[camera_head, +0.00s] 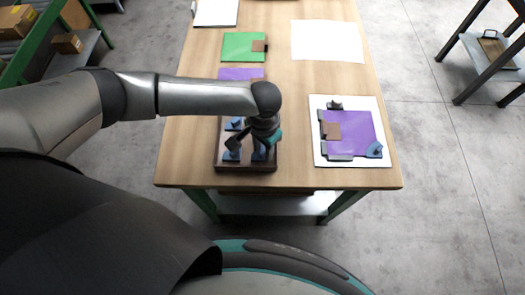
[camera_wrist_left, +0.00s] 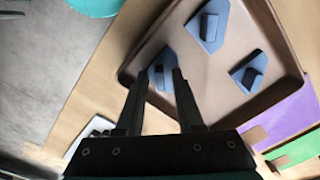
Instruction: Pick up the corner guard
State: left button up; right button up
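A brown tray (camera_head: 246,166) at the near edge of the table holds small blue corner guards. One corner guard (camera_head: 235,124) shows at its far left and another (camera_head: 231,152) at its near left. My left gripper (camera_head: 262,146) points down over the tray and partly hides it. The left wrist view shows three guards, each a flat blue plate with a raised block. My left gripper's fingers (camera_wrist_left: 159,76) are apart, on either side of one corner guard (camera_wrist_left: 163,62); contact is unclear. The other guards (camera_wrist_left: 209,25) (camera_wrist_left: 249,72) lie clear. My right gripper is not in view.
Right of the tray, a white board (camera_head: 319,157) bears a purple sheet (camera_head: 352,134), a brown patch, dark corner pieces and a blue corner guard (camera_head: 375,150). Green (camera_head: 238,46) and purple sheets lie behind the tray. Bare tabletop lies between tray and white board.

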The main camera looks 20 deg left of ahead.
pick_arm(q)
grip_shut()
dwell(0.5)
